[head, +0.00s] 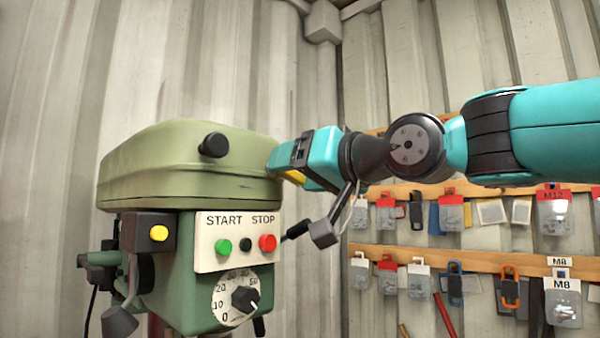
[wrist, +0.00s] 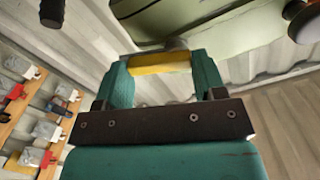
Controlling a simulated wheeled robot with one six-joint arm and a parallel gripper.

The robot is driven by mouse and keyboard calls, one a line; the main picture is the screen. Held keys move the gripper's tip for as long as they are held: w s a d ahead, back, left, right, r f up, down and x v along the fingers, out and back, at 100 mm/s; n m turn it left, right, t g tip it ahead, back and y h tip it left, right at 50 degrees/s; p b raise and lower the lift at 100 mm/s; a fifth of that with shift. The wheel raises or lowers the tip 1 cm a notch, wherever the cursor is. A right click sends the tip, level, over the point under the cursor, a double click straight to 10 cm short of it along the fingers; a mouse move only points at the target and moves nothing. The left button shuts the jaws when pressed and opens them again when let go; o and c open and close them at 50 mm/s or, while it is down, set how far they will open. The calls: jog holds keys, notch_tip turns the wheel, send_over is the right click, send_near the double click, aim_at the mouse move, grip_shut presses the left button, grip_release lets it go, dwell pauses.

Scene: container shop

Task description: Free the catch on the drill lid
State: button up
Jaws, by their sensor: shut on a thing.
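The drill lid (head: 165,165) is a rounded olive-green cover on top of the drill head, and it looks closed. Its underside edge also shows at the top of the wrist view (wrist: 225,25). My gripper (head: 282,160) is at the lid's right end. In the wrist view its two teal fingers (wrist: 162,66) are shut on a yellow piece, which seems to be the catch (wrist: 160,62). A small grey metal part sits just behind it, against the lid. In the head view the fingers hide most of the catch.
Below the lid are the START and STOP panel (head: 236,241), a dial (head: 240,297) and a yellow button (head: 159,233). A black knob (head: 213,145) sticks out of the lid. Space above the lid is clear.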

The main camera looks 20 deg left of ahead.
jog(key=shift+r+n+b, duration=0.2)
jog(key=shift+n+b, duration=0.15)
jog(key=shift+n, duration=0.75)
jog(key=o, duration=0.9)
jog(key=b+v, duration=0.7)
jog(key=v, duration=1)
jog(key=shift+s+d+b, duration=0.1)
jog(key=shift+d+b, duration=0.1)
jog(key=shift+b, duration=0.1)
